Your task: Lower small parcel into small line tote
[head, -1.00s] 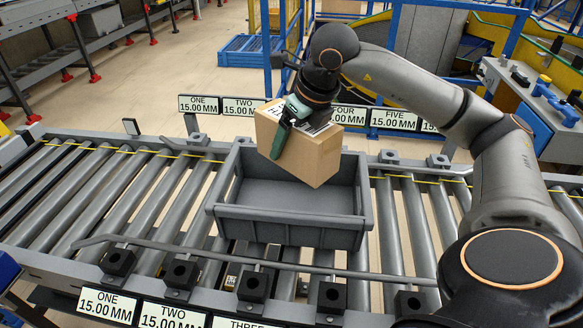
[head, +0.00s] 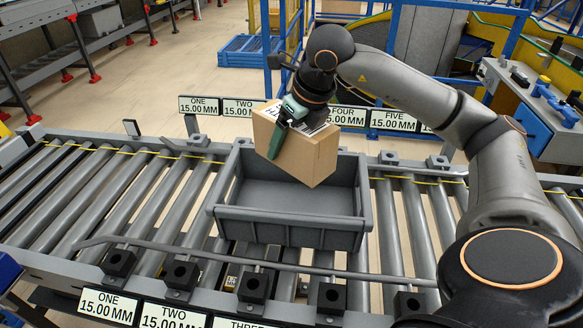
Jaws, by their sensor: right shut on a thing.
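The small parcel (head: 309,157) is a brown cardboard box with a white label on its top. My right gripper (head: 281,135) is shut on it, with one green-tipped finger showing against its near face. The parcel hangs tilted, with a corner pointing down, over the back of the small line tote (head: 291,222). The tote is a grey open box on the roller conveyor, and its visible inside is empty. The parcel hides part of the tote's back wall; I cannot tell the exact gap between them. My left gripper is not in view.
The roller conveyor (head: 101,199) runs left to right, with a grey guide rail (head: 254,260) along its near side. Number signs (head: 389,120) stand along its far edge. The rollers left and right of the tote are free.

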